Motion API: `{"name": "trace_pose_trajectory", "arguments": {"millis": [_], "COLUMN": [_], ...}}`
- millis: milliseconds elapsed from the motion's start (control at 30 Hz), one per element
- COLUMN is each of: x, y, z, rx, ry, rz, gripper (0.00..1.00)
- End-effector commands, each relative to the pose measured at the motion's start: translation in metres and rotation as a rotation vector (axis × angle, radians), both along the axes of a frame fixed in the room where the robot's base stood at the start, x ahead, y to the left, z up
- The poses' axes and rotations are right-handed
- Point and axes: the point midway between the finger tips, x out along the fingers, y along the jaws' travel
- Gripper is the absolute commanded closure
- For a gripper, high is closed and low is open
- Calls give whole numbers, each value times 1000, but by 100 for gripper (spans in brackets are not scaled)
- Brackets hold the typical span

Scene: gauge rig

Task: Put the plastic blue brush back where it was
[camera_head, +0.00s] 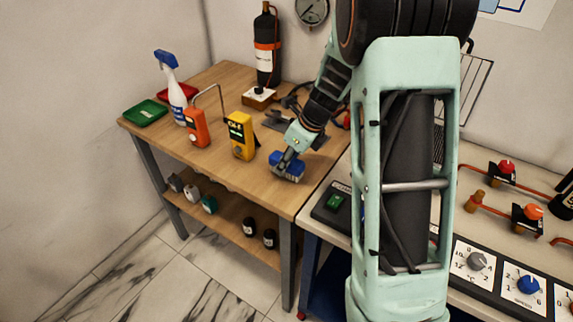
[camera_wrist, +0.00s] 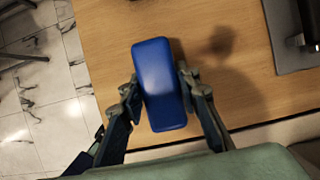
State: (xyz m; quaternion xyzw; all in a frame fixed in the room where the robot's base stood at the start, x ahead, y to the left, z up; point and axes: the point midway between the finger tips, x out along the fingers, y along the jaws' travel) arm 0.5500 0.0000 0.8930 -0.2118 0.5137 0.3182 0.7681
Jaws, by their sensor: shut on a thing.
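The plastic blue brush (camera_head: 288,167) is at the front right part of the wooden workbench (camera_head: 222,174). In the wrist view the blue brush (camera_wrist: 159,84) lies between the two fingers, its smooth blue top facing the camera. My gripper (camera_head: 286,162) is shut on the brush, with a finger against each long side; it also shows in the wrist view (camera_wrist: 158,92). The brush is low over the bench top; I cannot tell whether it touches the wood. Its underside is hidden.
An orange meter (camera_head: 197,128), a yellow meter (camera_head: 240,136), a spray bottle (camera_head: 171,88), a green tray (camera_head: 144,113) and a black cylinder (camera_head: 266,50) stand on the bench. A control panel (camera_head: 480,262) is at right. Bare wood surrounds the brush at its left and front.

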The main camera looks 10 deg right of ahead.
Motion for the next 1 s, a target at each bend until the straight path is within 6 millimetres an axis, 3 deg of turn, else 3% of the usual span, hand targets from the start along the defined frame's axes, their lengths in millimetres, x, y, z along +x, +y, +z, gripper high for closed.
{"name": "trace_pose_trajectory", "arguments": {"millis": [433, 467, 600, 867, 1000], "x": [0, 0, 0, 0, -1], "y": [0, 0, 0, 0, -2], "z": [-12, -10, -10, -9, 1], "rx": [0, 0, 0, 0, -1], "ry": [-2, -2, -2, -2, -5], "rz": [1, 1, 1, 1, 0], "gripper": [93, 67, 53, 53, 53]}}
